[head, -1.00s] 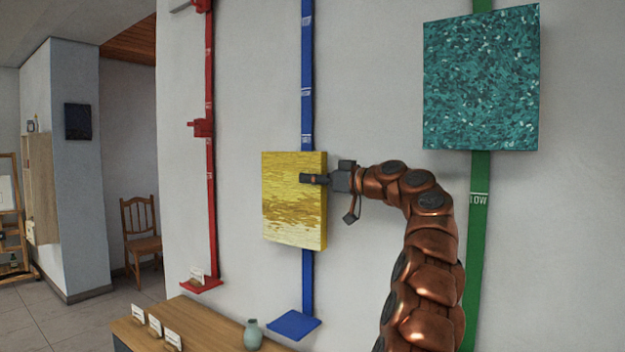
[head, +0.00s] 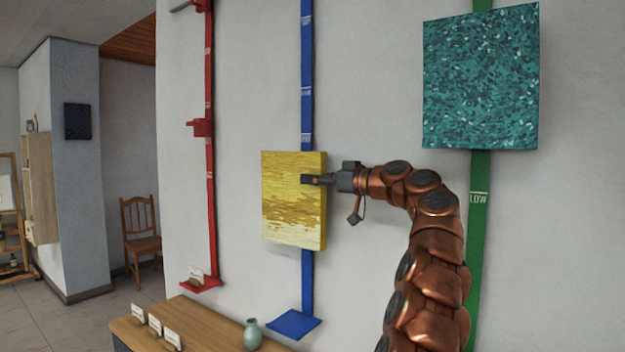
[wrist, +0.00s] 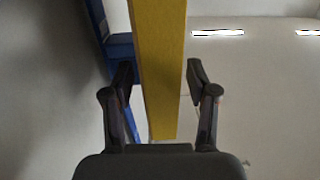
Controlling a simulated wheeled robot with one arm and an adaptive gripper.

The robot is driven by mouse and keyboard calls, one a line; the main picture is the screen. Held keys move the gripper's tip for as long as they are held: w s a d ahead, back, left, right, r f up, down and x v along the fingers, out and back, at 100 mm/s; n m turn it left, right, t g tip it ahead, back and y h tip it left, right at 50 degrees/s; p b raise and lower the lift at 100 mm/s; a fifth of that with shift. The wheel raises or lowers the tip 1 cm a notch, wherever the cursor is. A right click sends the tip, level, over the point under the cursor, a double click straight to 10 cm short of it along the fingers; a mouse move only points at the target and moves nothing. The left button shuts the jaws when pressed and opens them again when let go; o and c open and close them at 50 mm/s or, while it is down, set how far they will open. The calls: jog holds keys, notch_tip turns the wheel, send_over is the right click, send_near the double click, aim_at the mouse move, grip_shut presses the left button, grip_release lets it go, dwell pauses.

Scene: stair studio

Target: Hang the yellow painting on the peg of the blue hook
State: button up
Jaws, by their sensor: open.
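The yellow painting (head: 290,200) is upright against the blue strip of the blue hook (head: 307,60), covering its middle part. In the wrist view the painting's edge (wrist: 160,70) runs between my two fingers. A blue part of the hook, possibly its peg (wrist: 121,46), shows behind the painting to the left. In the head view the painting hides the peg. My gripper (head: 312,180) is at the painting's right side. In the wrist view my gripper (wrist: 158,80) is open, with a gap between each finger and the painting.
A red strip with hooks (head: 209,150) is on the wall to the left. A teal picture (head: 480,80) hangs on a green strip (head: 480,200) to the right. Below, a wooden cabinet (head: 200,325) bears small cards and a vase (head: 252,334). A blue ledge (head: 294,323) ends the blue strip.

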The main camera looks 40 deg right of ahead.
jog(key=v, duration=1.1)
jog(key=shift+w+a, duration=0.1)
